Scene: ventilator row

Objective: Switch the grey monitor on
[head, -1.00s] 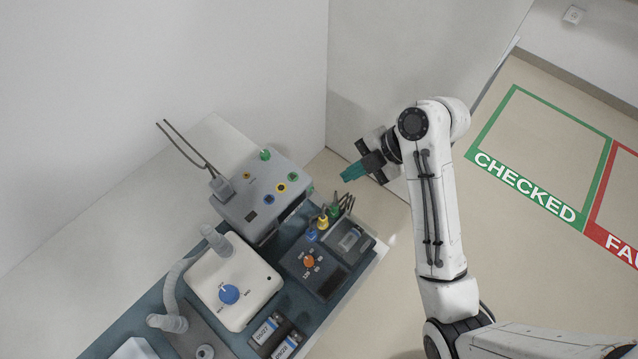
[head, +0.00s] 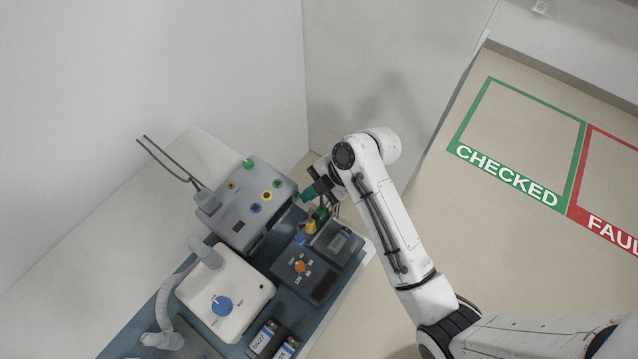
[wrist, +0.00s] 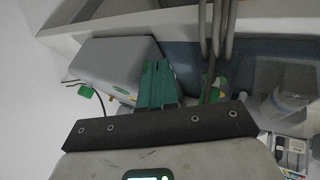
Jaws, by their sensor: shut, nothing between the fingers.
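The grey monitor (head: 232,212) is a box with several coloured round sockets on its face and a green knob (head: 249,163) at its far edge. It stands at the back of the bench. My gripper (head: 306,195) has teal fingers, shut and empty, close to the monitor's right end. In the wrist view the shut fingers (wrist: 157,82) stand in front of the grey monitor (wrist: 112,62), and a green oval mark shows beside them. The fingers hide part of that end. I cannot tell whether they touch it.
A dark unit with an orange knob (head: 299,266) and upright coloured plugs with cables (head: 310,228) stand near my gripper. A white unit with a blue knob (head: 221,306) and a grey hose is nearer.

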